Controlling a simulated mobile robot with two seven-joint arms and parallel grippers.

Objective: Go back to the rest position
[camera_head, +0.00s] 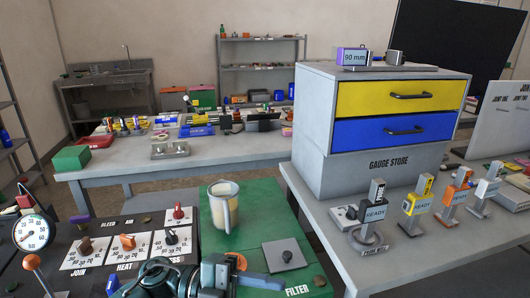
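In front of me is the cart's dark control panel (101,233) with JOIN, HEAT and BLEED labels. It carries an orange knob (127,242), a black knob (171,237) and a red knob (178,212). A round white gauge (31,232) stands at its left.
A clear jug (223,206) and a grey plate (284,255) sit on the green FILTER surface (258,207). The gauge store cabinet (361,174) with yellow and blue drawers stands right, behind several READY gauges (372,213). A cluttered bench (110,165) is behind.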

